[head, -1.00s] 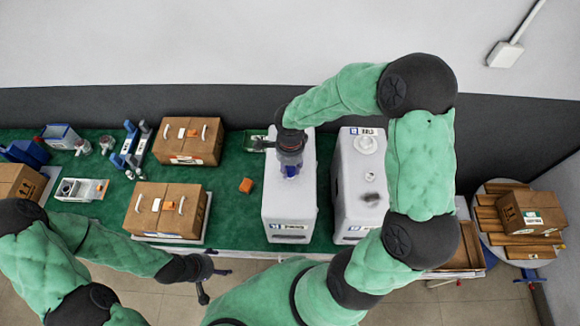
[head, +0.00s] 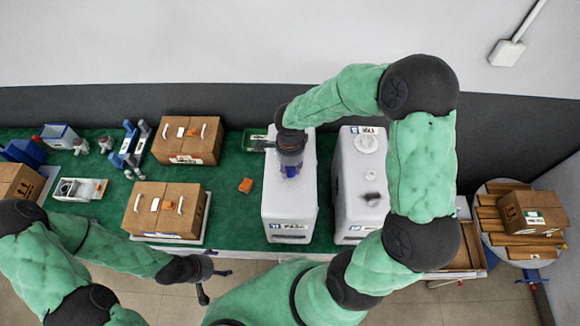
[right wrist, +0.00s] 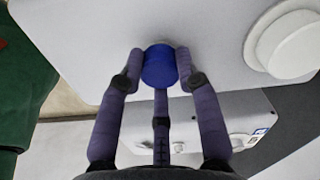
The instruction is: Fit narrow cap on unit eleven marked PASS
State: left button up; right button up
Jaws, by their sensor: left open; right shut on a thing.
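Unit eleven is the white canister (head: 289,210) in the middle of the head view; its front label reads 11 and what looks like PASS. My right gripper (head: 290,168) is above its top, with fingers shut around a narrow blue cap. In the right wrist view the blue cap (right wrist: 160,66) sits between the three fingers, against or just over the white top; I cannot tell whether it touches. The opening beneath is hidden. A wide white cap (right wrist: 288,44) stands on the white top beside it. My left gripper (head: 214,284) is open and empty at the lower left, off the table.
A second white canister (head: 362,195) stands close on the right, with a white cap and a dark opening on top. Cardboard boxes (head: 150,220) and an orange block (head: 246,185) lie left on the green mat (head: 232,212).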

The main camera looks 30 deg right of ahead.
jog(key=shift+f+b, duration=0.3)
jog(key=shift+b, duration=0.25)
dwell(0.4)
jog(key=o, duration=0.8)
jog(key=o, duration=0.4)
jog(key=shift+r+p, duration=2.15)
jog(key=shift+r, duration=2.4)
